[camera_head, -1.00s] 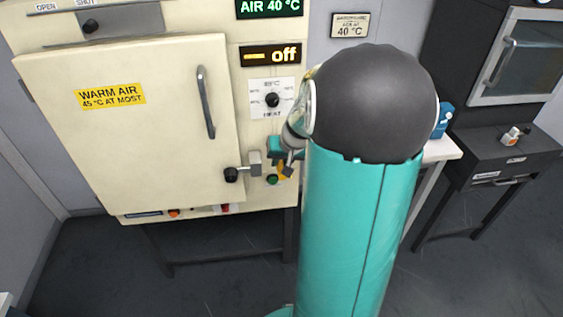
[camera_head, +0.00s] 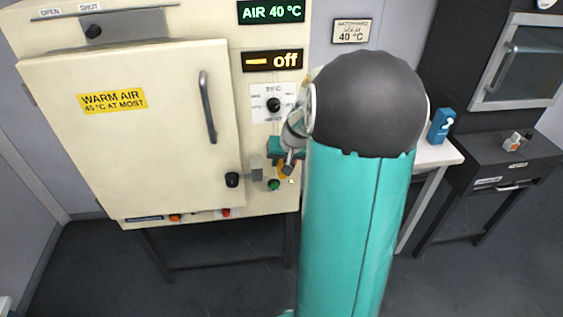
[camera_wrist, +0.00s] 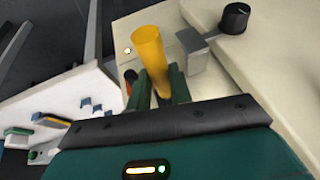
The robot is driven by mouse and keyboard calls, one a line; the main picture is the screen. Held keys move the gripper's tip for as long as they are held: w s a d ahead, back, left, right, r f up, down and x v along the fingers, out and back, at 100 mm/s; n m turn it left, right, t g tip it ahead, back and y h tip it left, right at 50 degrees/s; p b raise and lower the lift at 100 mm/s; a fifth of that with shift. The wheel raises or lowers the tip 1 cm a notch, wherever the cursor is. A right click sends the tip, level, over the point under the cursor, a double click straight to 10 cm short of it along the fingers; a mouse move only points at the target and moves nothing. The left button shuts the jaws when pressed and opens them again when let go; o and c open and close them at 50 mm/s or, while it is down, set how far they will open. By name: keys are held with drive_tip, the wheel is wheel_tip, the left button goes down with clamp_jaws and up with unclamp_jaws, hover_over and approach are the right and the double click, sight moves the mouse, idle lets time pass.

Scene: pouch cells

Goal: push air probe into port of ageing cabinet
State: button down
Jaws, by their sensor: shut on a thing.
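The cream ageing cabinet (camera_head: 70,135) stands at the left of the head view with its door shut. My gripper (camera_wrist: 160,82) is shut on the yellow air probe (camera_wrist: 149,45), which stands out beyond the fingers towards the cabinet's cream panel. In the head view, my gripper (camera_head: 285,166) is low at the cabinet's right side, by the green button (camera_head: 274,184), and only a little yellow shows. Whether the probe touches the panel I cannot tell. The port is not clearly visible.
The door latch with its black knob (camera_head: 232,180) is just left of my gripper; the knob also shows in the wrist view (camera_wrist: 235,17). A heat dial (camera_head: 273,105) is above. A white table (camera_head: 440,155) with a blue item (camera_head: 441,126) stands right.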

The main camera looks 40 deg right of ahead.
drive_tip(key=shift+w+d, duration=0.4)
drive_tip(key=shift+w, duration=0.25)
drive_tip(key=c, duration=1.2)
unclamp_jaws()
drive_tip(key=v, duration=1.3)
drive_tip(key=shift+s+r, duration=0.1)
drive_tip(key=shift+r, duration=0.25)
